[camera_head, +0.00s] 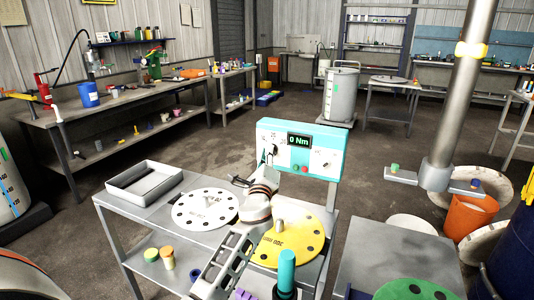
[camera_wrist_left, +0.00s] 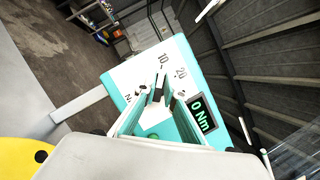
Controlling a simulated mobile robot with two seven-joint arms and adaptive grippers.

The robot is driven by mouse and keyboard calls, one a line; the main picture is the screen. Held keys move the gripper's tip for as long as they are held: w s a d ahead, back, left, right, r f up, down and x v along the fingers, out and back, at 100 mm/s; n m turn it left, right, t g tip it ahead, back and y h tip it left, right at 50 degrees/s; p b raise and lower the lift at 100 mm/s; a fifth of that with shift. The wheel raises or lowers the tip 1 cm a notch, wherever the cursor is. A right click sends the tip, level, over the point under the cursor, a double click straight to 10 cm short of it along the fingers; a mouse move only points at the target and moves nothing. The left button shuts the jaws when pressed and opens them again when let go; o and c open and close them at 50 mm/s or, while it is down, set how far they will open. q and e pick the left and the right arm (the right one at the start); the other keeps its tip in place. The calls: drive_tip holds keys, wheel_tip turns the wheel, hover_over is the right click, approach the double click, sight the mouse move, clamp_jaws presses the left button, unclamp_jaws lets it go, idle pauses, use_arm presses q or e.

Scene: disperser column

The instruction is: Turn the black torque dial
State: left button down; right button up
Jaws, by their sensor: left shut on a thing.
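The teal and white control panel (camera_head: 316,140) stands at the back edge of the grey table, with a display reading 0 Nm (camera_head: 299,140). The black torque dial (camera_head: 272,151) is on its left half, by the scale marks. My left gripper (camera_head: 268,163) reaches up to the panel front at the dial. In the left wrist view the panel (camera_wrist_left: 125,75) is tilted, with 10 and 20 printed beside the black dial (camera_wrist_left: 158,84). My left gripper (camera_wrist_left: 160,100) is shut on the dial there; its fingers partly hide it. My right gripper is not in view.
On the table are a white disc (camera_head: 203,210), a yellow disc (camera_head: 290,247) with a peg and a grey metal tray (camera_head: 145,187). A teal cylinder (camera_head: 287,268) stands near the front. A metal column (camera_head: 455,100) rises at the right, near an orange bucket (camera_head: 470,215).

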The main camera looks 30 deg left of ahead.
use_arm(q)
drive_tip(key=c, duration=2.1)
unclamp_jaws()
drive_tip(key=shift+c, duration=0.2)
drive_tip(key=v, duration=1.2)
